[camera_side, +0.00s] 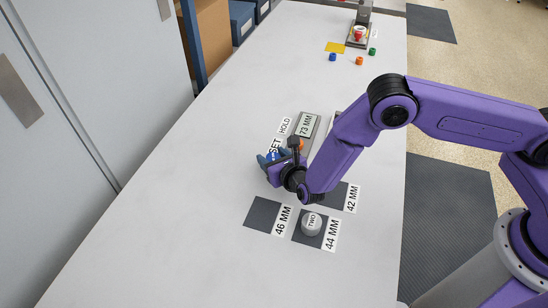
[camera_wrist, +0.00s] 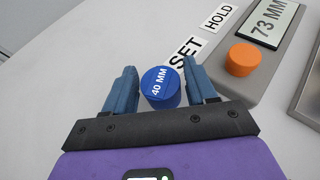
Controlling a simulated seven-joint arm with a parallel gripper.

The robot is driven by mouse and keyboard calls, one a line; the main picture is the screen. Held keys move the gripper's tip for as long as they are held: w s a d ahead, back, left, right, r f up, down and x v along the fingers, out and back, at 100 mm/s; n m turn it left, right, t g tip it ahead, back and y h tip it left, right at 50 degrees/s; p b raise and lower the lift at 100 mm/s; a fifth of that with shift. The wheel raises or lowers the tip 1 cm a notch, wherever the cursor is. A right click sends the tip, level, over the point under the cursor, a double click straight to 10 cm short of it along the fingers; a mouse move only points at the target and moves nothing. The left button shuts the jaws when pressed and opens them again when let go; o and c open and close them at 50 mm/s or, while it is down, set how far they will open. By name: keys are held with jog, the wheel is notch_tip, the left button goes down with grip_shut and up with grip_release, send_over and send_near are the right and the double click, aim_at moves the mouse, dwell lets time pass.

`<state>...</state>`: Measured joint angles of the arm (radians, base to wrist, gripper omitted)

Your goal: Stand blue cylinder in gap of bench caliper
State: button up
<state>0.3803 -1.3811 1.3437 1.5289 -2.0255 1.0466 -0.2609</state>
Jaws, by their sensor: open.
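The blue cylinder (camera_wrist: 161,92) has "40 MM" on its top and stands upright on the table in the wrist view. My gripper (camera_wrist: 159,68) is open, with one blue finger on each side of the cylinder. Whether either finger touches it, I cannot tell. In the side view my gripper (camera_side: 271,161) and the cylinder are close together and partly hide each other. The bench caliper (camera_side: 306,122) is a grey unit reading "73 MM", just behind my gripper. Its orange button (camera_wrist: 242,60) shows in the wrist view. The caliper's gap is not clearly visible; my arm covers part of that area.
Dark pads marked 46 MM (camera_side: 262,214), 44 MM (camera_side: 300,236) and 42 MM (camera_side: 337,196) lie in front. A grey cylinder marked "TWO" (camera_side: 312,224) stands on the 44 MM pad. The table's left is clear.

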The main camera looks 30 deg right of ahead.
jog(key=shift+r, duration=0.15)
jog(key=shift+s+r, duration=0.1)
jog(key=shift+s, duration=0.15)
jog(key=v, duration=1.1)
jog(key=shift+s+r, duration=0.15)
jog(key=shift+s, duration=0.05)
